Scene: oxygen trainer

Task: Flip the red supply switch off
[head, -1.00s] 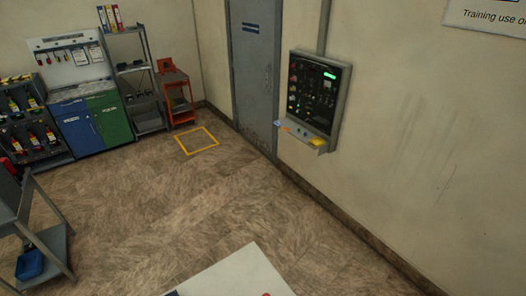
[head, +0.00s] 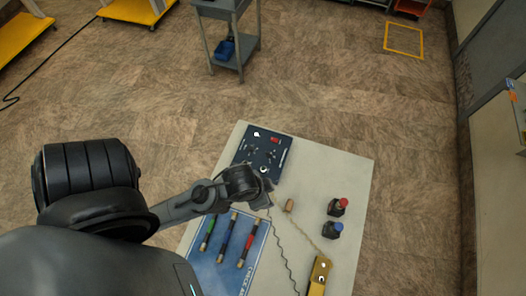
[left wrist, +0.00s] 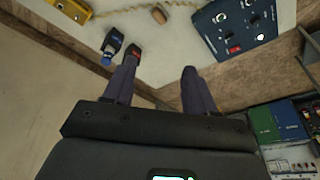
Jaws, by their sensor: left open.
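A dark blue control panel (head: 262,152) lies at the far left corner of the pale table. It has several knobs, and a red switch (head: 275,140) near its far right corner. The panel also shows at the upper right of the left wrist view (left wrist: 236,22), with the red switch (left wrist: 234,49) near its lower edge. I cannot tell the switch's position. My left gripper (head: 266,192) is over the table, at the near side of the panel. In the left wrist view its fingers (left wrist: 158,68) are apart and empty. The right gripper is not in view.
On the table (head: 345,168) are a red-capped fitting (head: 337,206), a blue-capped fitting (head: 332,229), a brown cork-like piece (head: 289,205), a yellow device (head: 318,276) with cords, and a blue mat (head: 208,272) with three coloured tubes. A grey cart (head: 233,62) stands beyond.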

